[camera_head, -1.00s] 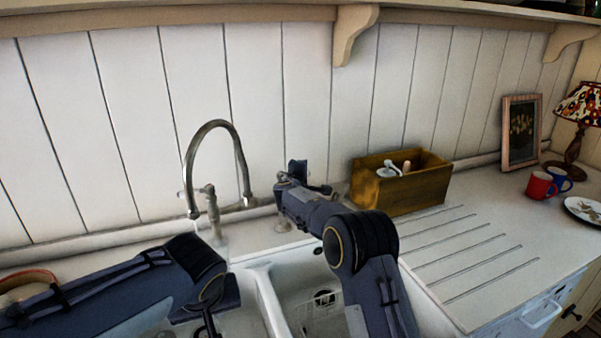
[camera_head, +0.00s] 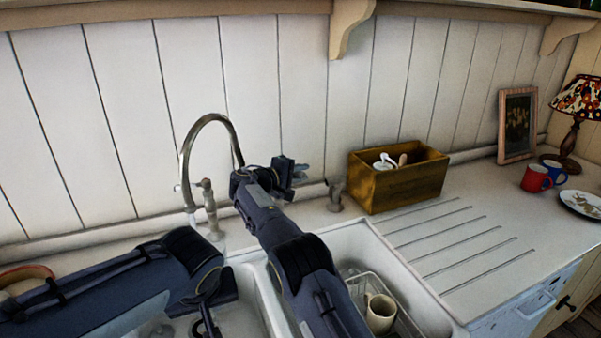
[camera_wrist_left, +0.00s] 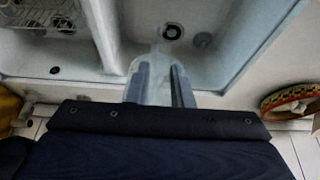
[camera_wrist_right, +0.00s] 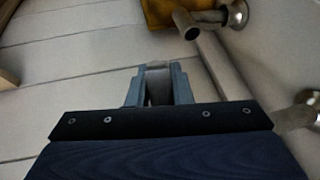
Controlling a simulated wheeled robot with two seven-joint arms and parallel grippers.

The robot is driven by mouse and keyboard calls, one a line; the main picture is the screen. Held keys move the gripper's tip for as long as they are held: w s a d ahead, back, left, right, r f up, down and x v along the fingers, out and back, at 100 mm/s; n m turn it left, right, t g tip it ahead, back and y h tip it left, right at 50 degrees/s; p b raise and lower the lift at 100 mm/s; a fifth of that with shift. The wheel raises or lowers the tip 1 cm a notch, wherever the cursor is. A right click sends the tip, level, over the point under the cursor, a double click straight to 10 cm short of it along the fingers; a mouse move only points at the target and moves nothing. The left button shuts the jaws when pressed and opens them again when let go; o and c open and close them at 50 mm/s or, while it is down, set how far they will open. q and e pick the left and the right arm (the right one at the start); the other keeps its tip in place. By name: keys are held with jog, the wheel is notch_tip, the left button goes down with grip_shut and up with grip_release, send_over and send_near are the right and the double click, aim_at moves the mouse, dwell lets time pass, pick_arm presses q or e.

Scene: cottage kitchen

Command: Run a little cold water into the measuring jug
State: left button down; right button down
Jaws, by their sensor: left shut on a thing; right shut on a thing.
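The metal tap has a tall arched spout (camera_head: 212,120) and a lever handle on its left pillar (camera_head: 207,192). My right gripper (camera_wrist_right: 157,85) is shut on a small grey metal piece (camera_wrist_right: 158,68), apparently the handle of the tap's right pillar (camera_wrist_right: 296,116). In the head view my right arm hides most of that pillar. My left gripper (camera_wrist_left: 160,88) is shut on a clear, see-through thing (camera_wrist_left: 150,66), apparently the measuring jug, over the left basin, with the drain (camera_wrist_left: 172,32) beyond. I cannot tell whether it holds water.
The right basin holds a wire rack with a cream mug (camera_head: 380,314). A wooden box (camera_head: 398,184) stands behind the grooved drainer (camera_head: 450,240), with a short metal fitting (camera_head: 335,194) beside it. Red (camera_head: 536,179) and blue mugs stand far right. A patterned round thing (camera_wrist_left: 288,100) lies left.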

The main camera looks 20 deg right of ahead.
dwell(0.4)
jog(key=c, duration=1.3)
grip_release()
jog(key=shift+a, duration=0.1)
jog(key=v, duration=0.7)
jog(key=shift+s+a, duration=0.15)
jog(key=shift+a, duration=0.05)
